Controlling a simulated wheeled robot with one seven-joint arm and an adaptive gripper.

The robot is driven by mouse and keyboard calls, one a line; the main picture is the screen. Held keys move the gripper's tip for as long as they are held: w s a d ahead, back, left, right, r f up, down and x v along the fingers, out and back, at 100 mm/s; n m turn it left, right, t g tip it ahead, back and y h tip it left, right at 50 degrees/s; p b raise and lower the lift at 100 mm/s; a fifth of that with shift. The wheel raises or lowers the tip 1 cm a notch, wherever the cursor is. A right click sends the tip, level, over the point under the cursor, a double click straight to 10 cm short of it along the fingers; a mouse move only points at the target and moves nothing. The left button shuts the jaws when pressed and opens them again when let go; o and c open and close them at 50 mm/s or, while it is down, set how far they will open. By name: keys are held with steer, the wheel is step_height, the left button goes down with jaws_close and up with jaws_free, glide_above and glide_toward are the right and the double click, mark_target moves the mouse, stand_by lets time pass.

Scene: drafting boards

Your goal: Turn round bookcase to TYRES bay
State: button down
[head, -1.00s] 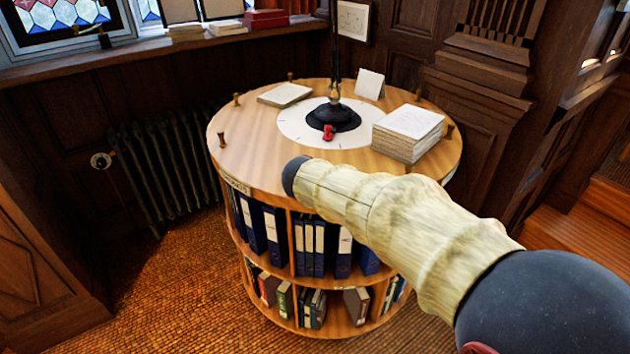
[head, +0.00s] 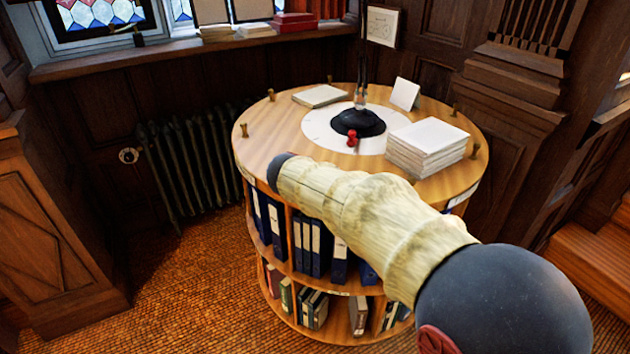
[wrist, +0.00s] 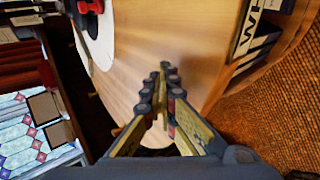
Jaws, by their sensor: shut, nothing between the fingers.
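The round bookcase (head: 287,140) has a wooden top, with blue binders (head: 268,220) on its upper shelf and books on the lower one. Brass pegs (head: 243,130) stand near its rim. A white dial disc (head: 318,128) with a red pointer (head: 351,139) surrounds the black lamp base. A rim label (wrist: 246,28) partly shows in the wrist view; I cannot read a whole word. My gripper (wrist: 163,72) is shut and empty in the wrist view, over or beside the top's edge; contact is unclear. My sleeved arm hides it in the head view.
A paper stack (head: 428,146), a flat pad (head: 320,96) and a white card (head: 405,94) stand on the top. A radiator (head: 190,165) is behind left, a carved pillar (head: 515,100) behind right. Open woven floor (head: 185,270) lies at front left.

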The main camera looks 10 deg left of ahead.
steer(key=shift+w+a, duration=0.35)
steer(key=shift+a, duration=0.4)
steer(key=shift+w+a, duration=0.3)
steer(key=shift+a, duration=0.4)
steer(key=shift+d, duration=0.1)
steer(key=shift+s, duration=0.1)
steer(key=shift+s+d+r, duration=0.25)
steer(key=shift+d+r, duration=0.25)
steer(key=shift+d, duration=0.05)
step_height(320, 180, up, 8)
steer(key=p, duration=0.6)
